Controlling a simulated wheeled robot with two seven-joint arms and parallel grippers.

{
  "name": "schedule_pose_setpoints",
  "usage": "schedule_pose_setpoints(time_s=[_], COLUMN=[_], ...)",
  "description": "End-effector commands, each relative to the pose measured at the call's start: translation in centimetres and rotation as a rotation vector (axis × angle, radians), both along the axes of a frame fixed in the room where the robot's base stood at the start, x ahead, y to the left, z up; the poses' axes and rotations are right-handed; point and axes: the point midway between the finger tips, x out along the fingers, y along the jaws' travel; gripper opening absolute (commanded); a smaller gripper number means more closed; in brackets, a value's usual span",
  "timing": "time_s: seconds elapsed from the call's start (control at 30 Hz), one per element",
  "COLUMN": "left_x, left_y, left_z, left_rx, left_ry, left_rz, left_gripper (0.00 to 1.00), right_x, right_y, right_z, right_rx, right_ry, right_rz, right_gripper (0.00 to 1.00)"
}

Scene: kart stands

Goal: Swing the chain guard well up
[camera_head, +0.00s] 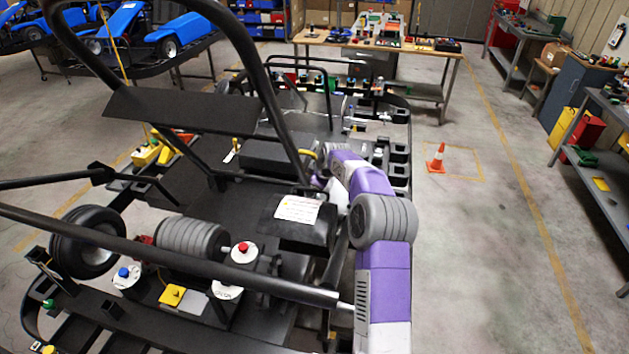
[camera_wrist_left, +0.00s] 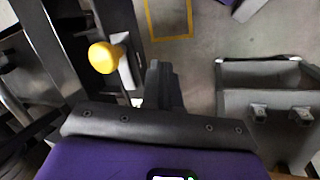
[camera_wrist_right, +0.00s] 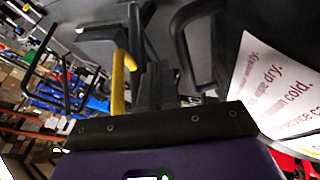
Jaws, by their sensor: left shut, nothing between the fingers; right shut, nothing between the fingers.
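A black cover (camera_head: 290,235) with a white printed label (camera_head: 298,208) lies near the middle of the kart's rear; it appears to be the chain guard, lying low. In the right wrist view the label (camera_wrist_right: 275,85) is at the right, beside a black bent bar (camera_wrist_right: 187,45). My right gripper (camera_wrist_right: 155,85) is shut and empty, between that bar and a curved yellow handle (camera_wrist_right: 120,75). In the head view its fingers are mostly hidden by my arm. My left gripper (camera_wrist_left: 162,85) is shut and empty, beside a round yellow knob (camera_wrist_left: 103,57); I cannot make it out in the head view.
A tyre (camera_head: 88,243) and red button (camera_head: 243,250) are at the left rear. An orange cone (camera_head: 436,158) stands on open floor at right. Workbenches line the back and right.

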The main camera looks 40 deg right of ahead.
Motion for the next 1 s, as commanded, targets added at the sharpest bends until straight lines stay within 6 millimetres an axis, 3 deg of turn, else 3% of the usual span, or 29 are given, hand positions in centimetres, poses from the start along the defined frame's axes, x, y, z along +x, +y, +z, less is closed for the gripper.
schedule_pose_setpoints(time_s=[0.27, 0.67, 1.0], left_x=[0.0, 0.0, 0.0], left_y=[0.0, 0.0, 0.0], left_z=[0.7, 4.8, 4.6], left_rx=[0.000, 0.000, 0.000], left_ry=[0.000, 0.000, 0.000], left_rz=[0.000, 0.000, 0.000], left_gripper=[0.00, 0.00, 0.00], right_x=[-0.1, -1.0, -1.5], right_y=[-0.1, -0.9, -1.5], right_z=[1.1, 7.5, 9.4], right_rx=[0.000, 0.000, 0.001], right_ry=[-0.001, -0.001, -0.001], right_rz=[0.000, 0.010, 0.010], right_gripper=[0.00, 0.00, 0.00])
